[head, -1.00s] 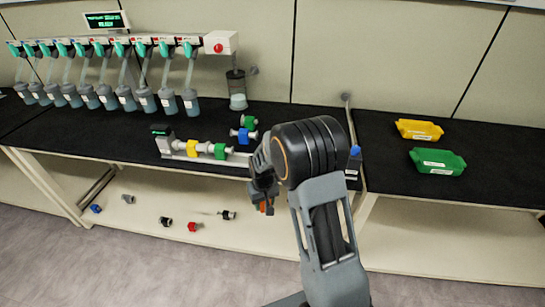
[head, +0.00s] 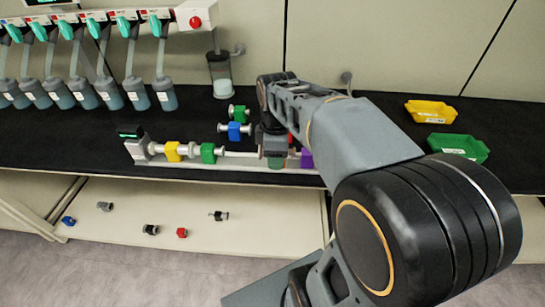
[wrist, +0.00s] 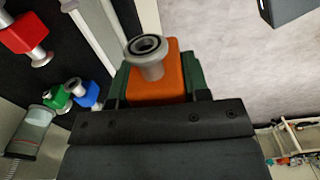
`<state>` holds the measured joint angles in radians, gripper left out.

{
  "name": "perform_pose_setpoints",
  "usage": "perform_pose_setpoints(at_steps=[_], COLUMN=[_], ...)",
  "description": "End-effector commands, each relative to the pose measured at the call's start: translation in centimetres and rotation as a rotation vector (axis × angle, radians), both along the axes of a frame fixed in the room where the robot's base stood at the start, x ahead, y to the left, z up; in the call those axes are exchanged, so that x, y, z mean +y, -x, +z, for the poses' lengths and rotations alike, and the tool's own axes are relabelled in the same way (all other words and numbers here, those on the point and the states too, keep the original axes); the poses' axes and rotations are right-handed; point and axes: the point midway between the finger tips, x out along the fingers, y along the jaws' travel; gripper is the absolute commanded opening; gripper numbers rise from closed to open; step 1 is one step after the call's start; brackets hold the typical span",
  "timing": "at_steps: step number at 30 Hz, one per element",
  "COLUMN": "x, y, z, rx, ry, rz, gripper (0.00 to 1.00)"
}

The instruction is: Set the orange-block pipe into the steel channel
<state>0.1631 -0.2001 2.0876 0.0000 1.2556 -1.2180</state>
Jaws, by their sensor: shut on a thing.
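The orange-block pipe (wrist: 155,82) is an orange block with a grey flanged pipe end. My gripper (wrist: 155,88) is shut on it, with green-padded fingers on both sides of the block. In the head view my gripper (head: 274,155) is over the right half of the steel channel (head: 235,164) and hides most of the orange block. The channel also shows as a pale rail (wrist: 93,32) in the wrist view. Yellow-block (head: 172,151) and green-block (head: 208,153) pipes sit in its left part. A purple block (head: 307,158) is right of my gripper. Whether the orange pipe touches the channel cannot be told.
Blue-block (head: 235,132) and green-block (head: 239,113) pipes lie behind the channel. A red block (wrist: 22,35) shows in the wrist view. Yellow (head: 431,111) and green (head: 459,147) trays stand at right. Several parts lie on the lower shelf (head: 120,225).

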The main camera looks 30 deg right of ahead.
Motion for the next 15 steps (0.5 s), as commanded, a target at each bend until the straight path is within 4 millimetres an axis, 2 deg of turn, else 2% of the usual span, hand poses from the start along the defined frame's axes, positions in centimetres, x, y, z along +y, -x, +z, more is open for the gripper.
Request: perform_pose_setpoints(at_steps=[3,7,9,15], x=[-1.3,-2.6,-3.0,-3.8], y=[-3.0,-6.0,-6.9,-9.0], z=[-1.4,-2.9,-4.3,-7.0], rx=[0.005,0.004,0.004,0.0], ry=[-0.001,-0.001,-0.001,0.0], rz=[-0.001,-0.001,0.001,0.001], gripper=[0.12,0.12,0.12,0.12])
